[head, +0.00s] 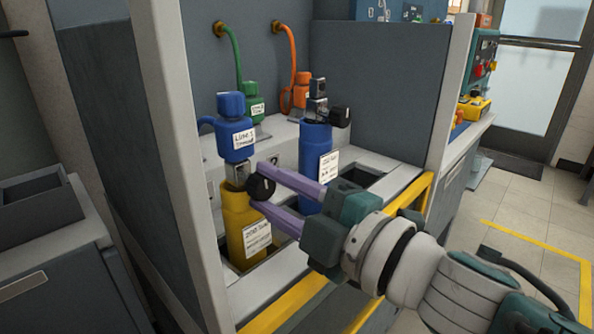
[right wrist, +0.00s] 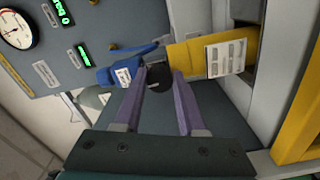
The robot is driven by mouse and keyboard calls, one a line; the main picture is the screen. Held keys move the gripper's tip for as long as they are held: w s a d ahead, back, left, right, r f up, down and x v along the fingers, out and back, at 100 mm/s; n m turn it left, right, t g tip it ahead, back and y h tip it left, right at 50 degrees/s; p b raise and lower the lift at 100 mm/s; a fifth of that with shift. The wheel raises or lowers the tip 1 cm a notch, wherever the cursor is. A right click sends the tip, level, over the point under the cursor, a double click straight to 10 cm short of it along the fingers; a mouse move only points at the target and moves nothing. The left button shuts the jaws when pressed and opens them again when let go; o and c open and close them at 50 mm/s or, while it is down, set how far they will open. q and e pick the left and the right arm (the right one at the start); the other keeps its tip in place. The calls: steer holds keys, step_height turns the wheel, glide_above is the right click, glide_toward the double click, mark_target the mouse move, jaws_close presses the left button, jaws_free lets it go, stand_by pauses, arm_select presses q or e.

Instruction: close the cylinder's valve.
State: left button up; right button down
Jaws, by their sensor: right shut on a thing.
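A yellow cylinder (head: 238,212) with a white label stands upright in a slot at the front left of the bench. A black round valve knob (head: 261,187) sticks out at its top, toward my right gripper (head: 264,189). My right gripper is shut on this knob, with one purple finger on each side. In the right wrist view the knob (right wrist: 159,75) sits between the fingertips. A blue regulator (head: 236,140) with a "Line 1" label sits above the yellow cylinder's neck. The knob's turn position cannot be told. My left gripper is not in view.
A blue cylinder (head: 314,150) with its own black knob (head: 340,117) stands close behind my fingers. Green (head: 253,103) and orange (head: 299,92) fittings with hoses are at the back. A yellow rail (head: 285,305) edges the bench front. A pressure gauge (right wrist: 17,30) shows in the wrist view.

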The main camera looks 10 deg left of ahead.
steer(key=shift+m, duration=0.6)
steer(key=shift+c, duration=2.4)
jaws_free()
steer(key=shift+d, duration=0.1)
steer(key=p+v, duration=0.2)
steer(key=v, duration=0.7)
steer(key=shift+s+d+p, duration=0.3)
steer(key=shift+p, duration=0.1)
